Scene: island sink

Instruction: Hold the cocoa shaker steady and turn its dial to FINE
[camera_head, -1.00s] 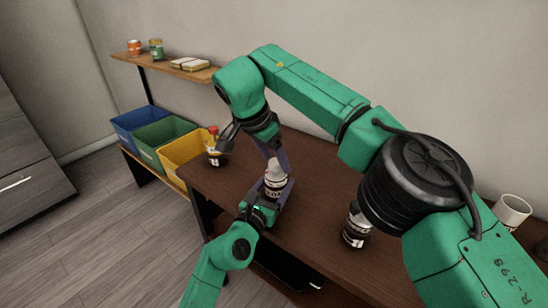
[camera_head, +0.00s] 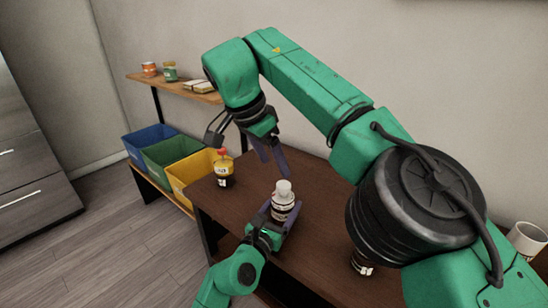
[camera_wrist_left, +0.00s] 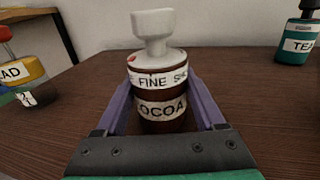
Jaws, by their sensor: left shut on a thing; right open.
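The cocoa shaker (camera_head: 283,204) stands upright on the dark table, brown with a COCOA label and a pale dial top. My left gripper (camera_head: 279,216) is shut around its body, one finger on each side. In the left wrist view, the shaker (camera_wrist_left: 163,122) carries a white knob (camera_wrist_left: 153,30) on its dial. The word FINE (camera_wrist_left: 152,82) on the band faces the camera, with part of another word to its right. A red mark (camera_wrist_left: 132,58) sits above and slightly left of FINE. My right gripper (camera_head: 273,164) is open and empty, above and behind the knob, apart from it.
A yellow-labelled bottle with a red top (camera_head: 223,170) stands at the table's left end. Another dark labelled container (camera_head: 362,263) is partly hidden behind my right arm. A teal TEA container (camera_wrist_left: 297,40) stands right. Blue, green and yellow bins (camera_head: 190,168) stand beyond the table.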

